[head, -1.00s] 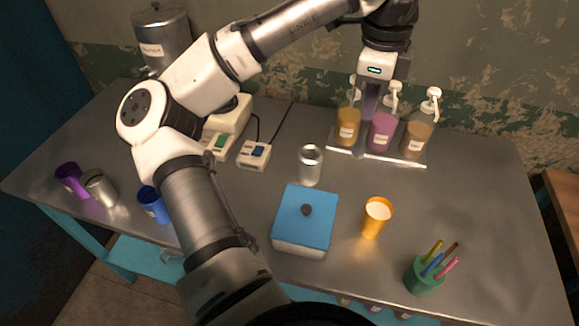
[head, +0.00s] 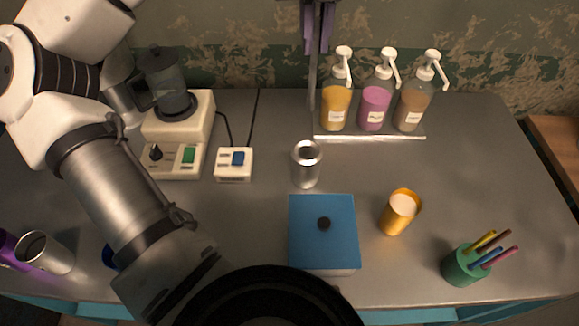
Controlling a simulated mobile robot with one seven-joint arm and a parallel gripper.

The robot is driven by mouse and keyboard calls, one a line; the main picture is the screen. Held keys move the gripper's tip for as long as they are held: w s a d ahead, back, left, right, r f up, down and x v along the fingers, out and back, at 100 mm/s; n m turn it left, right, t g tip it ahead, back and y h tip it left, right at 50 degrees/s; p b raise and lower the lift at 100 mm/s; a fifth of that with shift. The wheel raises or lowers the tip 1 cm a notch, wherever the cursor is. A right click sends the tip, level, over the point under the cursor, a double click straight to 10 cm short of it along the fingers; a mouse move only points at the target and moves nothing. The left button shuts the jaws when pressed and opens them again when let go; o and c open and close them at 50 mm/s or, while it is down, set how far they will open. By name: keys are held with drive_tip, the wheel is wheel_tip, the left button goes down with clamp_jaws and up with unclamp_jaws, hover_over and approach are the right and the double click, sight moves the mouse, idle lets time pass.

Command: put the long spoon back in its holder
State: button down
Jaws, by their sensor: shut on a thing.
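My gripper (head: 317,45) is at the top of the head view, its upper part cut off by the picture edge. Its dark purple fingers are shut on the long spoon (head: 312,82), a thin grey shaft that hangs straight down. The spoon's lower end shows near the left end of the bottle rack; its bowl is not clear. A silver metal cylinder with an open top (head: 306,168), which looks like the holder, stands upright on the table, lower in the picture than the spoon and apart from it. No spoon shows in it.
Pump bottles (head: 372,108) stand on a rack behind. A blue-lidded box (head: 322,235), an orange cup (head: 400,212) and a green pen cup (head: 465,265) stand in front. A blender-like machine (head: 178,125) and a switch box (head: 234,164) are at left.

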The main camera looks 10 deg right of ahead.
sight(312, 94)
wheel_tip(312, 94, down, 20)
idle(0.5)
drive_tip(key=c, duration=1.9)
unclamp_jaws()
drive_tip(key=shift+f, duration=0.1)
drive_tip(key=shift+c, duration=0.2)
drive_tip(key=o, duration=0.4)
wheel_tip(312, 94, up, 12)
drive_tip(key=shift+r, duration=0.2)
drive_tip(key=shift+f, duration=0.1)
